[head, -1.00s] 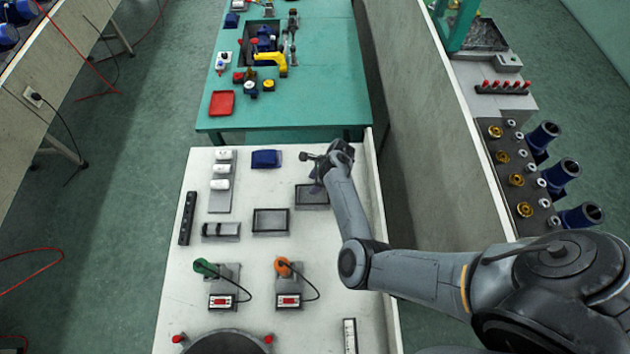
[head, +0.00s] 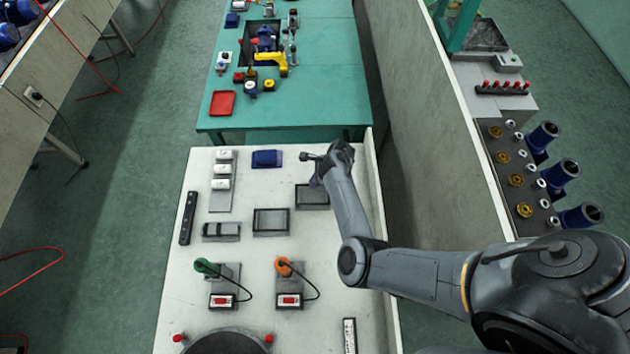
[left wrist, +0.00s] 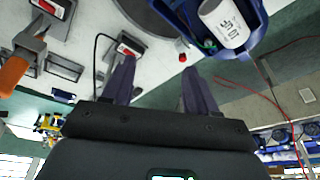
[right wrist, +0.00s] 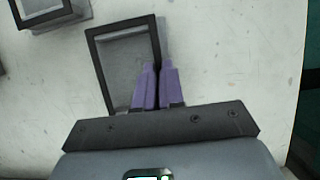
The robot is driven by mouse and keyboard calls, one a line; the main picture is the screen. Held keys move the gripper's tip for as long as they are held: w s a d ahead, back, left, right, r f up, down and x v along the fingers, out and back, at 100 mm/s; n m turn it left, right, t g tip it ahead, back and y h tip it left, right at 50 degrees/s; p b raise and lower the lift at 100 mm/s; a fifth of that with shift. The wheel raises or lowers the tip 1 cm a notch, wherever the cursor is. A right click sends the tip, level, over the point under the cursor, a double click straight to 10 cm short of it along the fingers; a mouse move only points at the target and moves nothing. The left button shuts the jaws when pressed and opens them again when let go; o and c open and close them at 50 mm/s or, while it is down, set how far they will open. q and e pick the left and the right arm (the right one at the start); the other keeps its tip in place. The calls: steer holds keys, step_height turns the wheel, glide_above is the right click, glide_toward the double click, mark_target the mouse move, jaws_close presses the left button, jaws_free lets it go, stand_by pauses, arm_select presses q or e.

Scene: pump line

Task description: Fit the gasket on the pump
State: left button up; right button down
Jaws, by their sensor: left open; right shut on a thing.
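My right gripper (right wrist: 157,85) is shut over the right part of a grey tray with a dark rim (right wrist: 126,65), its purple fingers side by side with a very thin gap. What they hold is hidden; I cannot make out a gasket. In the head view the right gripper (head: 318,180) is at the same tray (head: 312,202), on the white table. My left gripper (left wrist: 158,75) is open and empty in the left wrist view, outside the head view. A blue body holding a white labelled cylinder (left wrist: 227,24) lies beyond its fingers; I cannot tell whether it is the pump.
A second dark-rimmed tray (head: 270,230), a blue block (head: 267,158) and two corded tools, green (head: 206,267) and orange (head: 283,267), are on the white table. A dark round plate (head: 228,344) is at its near end. A low wall (head: 373,170) borders its right side.

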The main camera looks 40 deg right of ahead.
steer(key=shift+r, duration=0.15)
steer(key=shift+r+p, duration=2.35)
steer(key=shift+p, duration=0.25)
steer(key=shift+f, duration=0.2)
step_height(320, 180, down, 5)
steer(key=b, duration=0.5)
steer(key=shift+r, duration=0.2)
steer(key=shift+r, duration=0.15)
